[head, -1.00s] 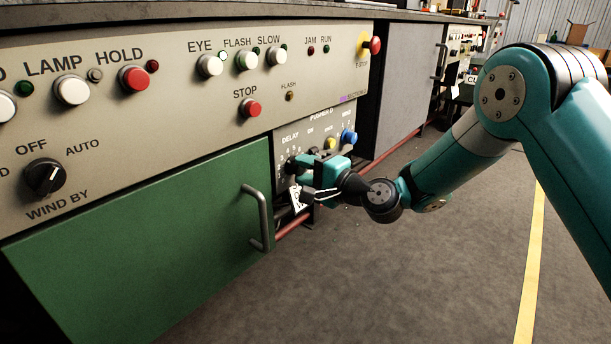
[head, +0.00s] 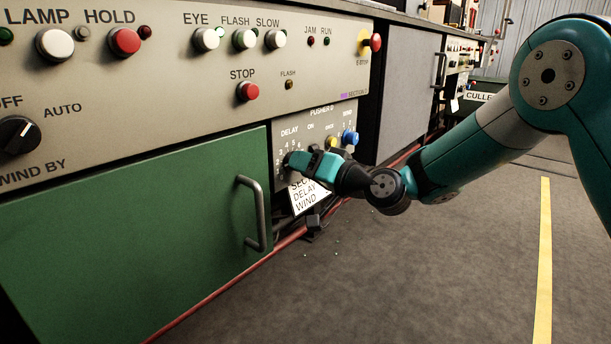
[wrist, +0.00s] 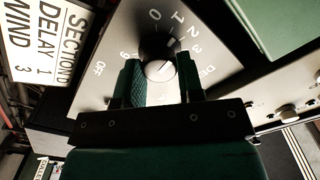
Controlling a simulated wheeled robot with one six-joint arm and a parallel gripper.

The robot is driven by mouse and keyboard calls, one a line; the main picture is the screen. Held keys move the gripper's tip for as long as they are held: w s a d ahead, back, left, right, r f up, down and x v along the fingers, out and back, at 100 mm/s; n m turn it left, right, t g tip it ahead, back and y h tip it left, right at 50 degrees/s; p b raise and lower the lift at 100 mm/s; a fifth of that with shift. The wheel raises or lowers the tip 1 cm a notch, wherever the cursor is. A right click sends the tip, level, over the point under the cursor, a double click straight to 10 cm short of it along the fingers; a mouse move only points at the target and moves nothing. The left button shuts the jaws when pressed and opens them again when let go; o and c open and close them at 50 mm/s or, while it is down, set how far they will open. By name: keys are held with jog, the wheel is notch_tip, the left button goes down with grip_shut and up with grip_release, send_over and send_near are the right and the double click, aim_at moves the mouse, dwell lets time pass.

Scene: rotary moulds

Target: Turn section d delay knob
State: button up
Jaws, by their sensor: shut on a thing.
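The delay knob (wrist: 159,69) is a round dark knob with a pale face on a grey dial plate, seen in the wrist view between my fingers. My gripper (wrist: 160,80) is shut on it, one finger on each side. A pale pointer mark on the knob points up and right, roughly toward the 1 and 2; the exact setting is hard to tell. In the head view my gripper (head: 291,162) is at the DELAY dial of the grey pusher D panel (head: 310,121), and hides the knob. A white card (wrist: 38,45) reads SECTION, DELAY 1, WIND 3.
A blue knob (head: 349,138) and a yellow button (head: 331,142) sit right of the dial. A green door (head: 140,225) with a metal handle (head: 254,212) is to the left. Red pipes (head: 280,243) run low along the machine. The floor at right is open.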

jog(key=shift+f+n+b, duration=0.1)
jog(key=shift+n+b, duration=0.55)
jog(key=shift+n, duration=0.35)
jog(key=o, duration=0.9)
jog(key=p+v, duration=0.1)
jog(key=v, duration=1.6)
jog(key=shift+s+d, duration=0.1)
jog(key=shift+s, duration=0.1)
